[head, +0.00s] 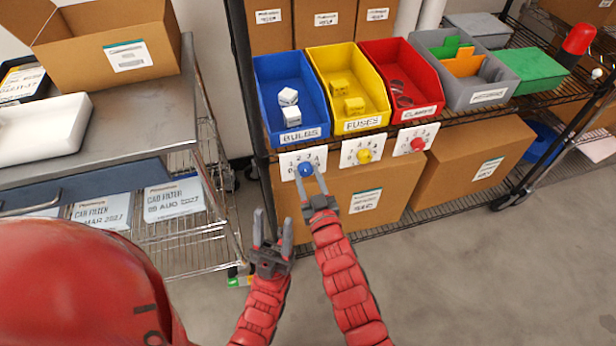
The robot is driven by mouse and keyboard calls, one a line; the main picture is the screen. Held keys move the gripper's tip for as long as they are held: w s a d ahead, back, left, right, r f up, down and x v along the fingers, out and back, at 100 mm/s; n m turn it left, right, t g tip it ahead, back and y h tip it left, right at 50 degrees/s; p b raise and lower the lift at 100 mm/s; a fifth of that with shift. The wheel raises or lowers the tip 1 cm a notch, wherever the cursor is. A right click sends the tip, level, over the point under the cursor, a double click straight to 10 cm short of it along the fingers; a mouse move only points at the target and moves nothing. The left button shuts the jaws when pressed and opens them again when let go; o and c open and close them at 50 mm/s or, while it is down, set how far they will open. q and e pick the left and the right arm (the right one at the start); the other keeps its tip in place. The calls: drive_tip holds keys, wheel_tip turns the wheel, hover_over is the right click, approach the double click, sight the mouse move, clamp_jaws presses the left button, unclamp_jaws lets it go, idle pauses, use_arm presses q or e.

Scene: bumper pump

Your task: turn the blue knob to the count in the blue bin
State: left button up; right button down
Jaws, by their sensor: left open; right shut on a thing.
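The numbers 2, 3 and 4 can be made out; the knob's exact setting is too small to read. My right gripper (309,179) is shut on the blue knob, its fingers on either side. My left gripper (272,226) is open and empty, lower and to the left, apart from the shelf.
A yellow FUSES bin (317,72) with a yellow knob (364,155) and a red bin (371,60) with a red knob (417,144) stand to the right. Cardboard boxes (385,186) sit on the lower shelf. A metal cart (150,125) stands at left.

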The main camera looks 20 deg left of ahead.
drive_tip(key=shift+n, duration=0.5)
drive_tip(key=shift+c, duration=1.9)
unclamp_jaws()
drive_tip(key=v, duration=1.7)
drive_tip(key=shift+s+b, duration=0.2)
drive_tip(key=shift+b, duration=0.1)
drive_tip(key=shift+d, duration=0.15)
